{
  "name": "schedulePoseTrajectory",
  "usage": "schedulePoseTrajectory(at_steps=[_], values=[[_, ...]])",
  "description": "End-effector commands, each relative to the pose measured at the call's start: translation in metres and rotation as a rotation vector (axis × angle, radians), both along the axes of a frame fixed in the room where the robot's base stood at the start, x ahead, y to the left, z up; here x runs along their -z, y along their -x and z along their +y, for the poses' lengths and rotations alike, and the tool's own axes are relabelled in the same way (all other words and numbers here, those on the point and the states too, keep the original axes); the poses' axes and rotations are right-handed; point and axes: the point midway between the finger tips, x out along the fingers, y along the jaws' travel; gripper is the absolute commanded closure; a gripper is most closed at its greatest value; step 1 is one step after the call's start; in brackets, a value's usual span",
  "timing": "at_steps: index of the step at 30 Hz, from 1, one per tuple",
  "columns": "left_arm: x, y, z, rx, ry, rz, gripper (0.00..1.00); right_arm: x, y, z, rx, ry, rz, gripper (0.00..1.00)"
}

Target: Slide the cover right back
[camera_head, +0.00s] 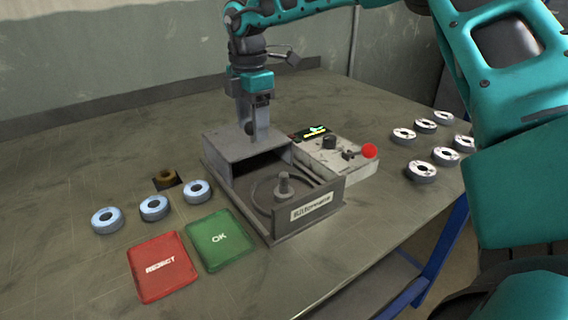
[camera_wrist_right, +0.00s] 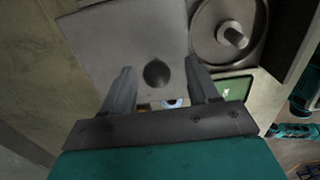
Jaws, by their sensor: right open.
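The grey cover (camera_head: 230,143) is a flat plate over the rear part of the test box, and its front part stands uncovered, with a turntable and upright spindle (camera_head: 284,186). In the right wrist view the cover (camera_wrist_right: 110,35) fills the upper middle, with a dark round knob (camera_wrist_right: 157,73) on it. My right gripper (camera_head: 247,134) points down at the cover. In the wrist view its open fingers (camera_wrist_right: 161,80) lie on either side of the knob, with gaps showing. Whether they reach down to the knob's height I cannot tell. My left gripper is not in view.
A control panel (camera_head: 349,165) with a red-topped lever (camera_head: 369,151) adjoins the box. Blue-grey discs (camera_head: 154,208), a red REJECT pad (camera_head: 158,266) and a green OK pad (camera_head: 218,240) lie left and in front. Several white discs (camera_head: 421,172) lie at right.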

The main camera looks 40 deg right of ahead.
Motion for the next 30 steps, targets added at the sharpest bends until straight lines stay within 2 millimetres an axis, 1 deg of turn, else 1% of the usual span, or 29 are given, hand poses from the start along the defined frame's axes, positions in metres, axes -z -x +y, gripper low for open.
schedulePoseTrajectory(at_steps=[5,8,11,27,30], values=[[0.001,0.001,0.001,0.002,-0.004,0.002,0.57,0.0,0.0,0.0,0.0,-0.001,0.0,0.4],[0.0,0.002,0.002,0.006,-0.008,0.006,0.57,-0.003,0.0,0.0,0.0,-0.001,0.0,0.4],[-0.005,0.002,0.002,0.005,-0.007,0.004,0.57,-0.012,0.0,0.0,0.0,0.0,-0.001,0.4],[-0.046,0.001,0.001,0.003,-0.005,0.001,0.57,-0.077,0.0,0.0,0.0,0.0,0.0,0.4],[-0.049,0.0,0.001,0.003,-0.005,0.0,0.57,-0.082,0.0,0.0,0.0,0.0,0.0,0.4]])
